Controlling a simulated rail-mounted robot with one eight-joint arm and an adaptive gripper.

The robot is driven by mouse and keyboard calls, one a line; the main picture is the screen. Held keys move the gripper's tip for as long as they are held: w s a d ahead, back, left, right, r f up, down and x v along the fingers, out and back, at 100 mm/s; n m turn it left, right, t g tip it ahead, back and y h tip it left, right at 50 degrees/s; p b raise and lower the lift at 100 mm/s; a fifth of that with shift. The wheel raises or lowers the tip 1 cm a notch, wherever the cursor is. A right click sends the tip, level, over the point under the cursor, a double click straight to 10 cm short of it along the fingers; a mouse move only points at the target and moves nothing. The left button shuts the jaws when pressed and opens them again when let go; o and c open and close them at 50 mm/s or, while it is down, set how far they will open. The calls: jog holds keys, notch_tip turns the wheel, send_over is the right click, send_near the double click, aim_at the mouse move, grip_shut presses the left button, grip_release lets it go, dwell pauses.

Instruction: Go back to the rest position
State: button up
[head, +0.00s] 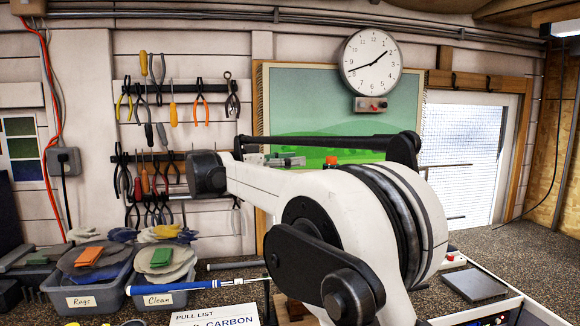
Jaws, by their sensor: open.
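My white and black arm (345,205) fills the middle and right of the head view, folded in front of the bench. I cannot make out my gripper or its fingers in this view. A golf club shaft with a blue and white section (195,286) lies across the bench at the lower middle. Its right end passes behind my arm. A sheet (215,317) reading "PULL LIST" and "CARBON" lies below it, cut off by the picture's lower edge.
A bin labelled "Rags" (84,301) and a bin labelled "Clean" (160,300) stand at left, heaped with cloths. A flat grey plate (474,286) is at right. Hand tools (172,105) and a clock (371,62) are on the wall. Bare bench (535,262) shows at far right.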

jog(key=s+d+r+n+t+y+b, duration=0.2)
jog(key=d+r+n+t+y, duration=0.2)
jog(key=r+n+t+y, duration=0.8)
jog(key=s+a+f+n+y+b, duration=0.2)
jog(key=s+f+n+y, duration=0.3)
jog(key=s+f+y, duration=0.75)
jog(key=s+d+f+g+h, duration=0.2)
jog(key=s+d+f+g, duration=0.1)
jog(key=s+f, duration=0.6)
jog(key=s+d+f+m+g+h+b, duration=0.1)
jog(key=s+d+f+g+h, duration=0.1)
jog(key=s+f, duration=0.8)
jog(key=s+d+f+m+g+h, duration=0.1)
jog(key=s+d+f+g+h, duration=0.2)
jog(key=s+f, duration=0.6)
notch_tip(320, 180, down, 6)
jog(key=shift+s+d+r+g, duration=0.1)
jog(key=shift+s+d+g, duration=0.05)
jog(key=shift+d+g, duration=0.8)
